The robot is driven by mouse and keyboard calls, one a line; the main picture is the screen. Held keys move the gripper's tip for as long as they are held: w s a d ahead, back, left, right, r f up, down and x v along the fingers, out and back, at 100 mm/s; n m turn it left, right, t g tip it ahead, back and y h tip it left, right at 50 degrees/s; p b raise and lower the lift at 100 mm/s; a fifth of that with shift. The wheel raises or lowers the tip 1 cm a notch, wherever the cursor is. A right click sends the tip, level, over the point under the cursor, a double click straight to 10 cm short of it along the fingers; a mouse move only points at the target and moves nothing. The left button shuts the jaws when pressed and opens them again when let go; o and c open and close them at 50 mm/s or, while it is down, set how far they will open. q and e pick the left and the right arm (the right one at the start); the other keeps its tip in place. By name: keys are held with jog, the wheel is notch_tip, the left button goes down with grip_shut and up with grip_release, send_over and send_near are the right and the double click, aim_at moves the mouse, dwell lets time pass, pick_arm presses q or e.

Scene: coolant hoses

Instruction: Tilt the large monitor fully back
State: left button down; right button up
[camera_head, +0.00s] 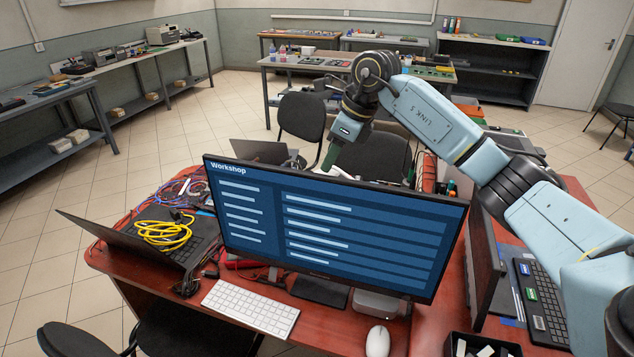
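The large monitor (335,225) stands on the red desk, its dark blue "Workshop" screen facing me. It looks slightly turned, with its left side higher in the picture. Its dark stand foot (320,290) shows below the screen. My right arm reaches in from the right and over the monitor. My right gripper (330,158) points down at the monitor's top edge, near the middle. I cannot tell whether it touches the monitor, and its finger opening is not clear. My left gripper is not in view.
A white keyboard (250,308) and a mouse (378,341) lie in front of the monitor. An open laptop (135,240) with yellow cable (163,234) is on the left. Another laptop (540,290) stands on the right, below my arm. Chairs (302,115) stand behind the desk.

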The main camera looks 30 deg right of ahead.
aim_at(322, 175)
jog(key=p+x, duration=0.1)
jog(key=x, duration=0.8)
jog(key=shift+a, duration=0.1)
grip_shut()
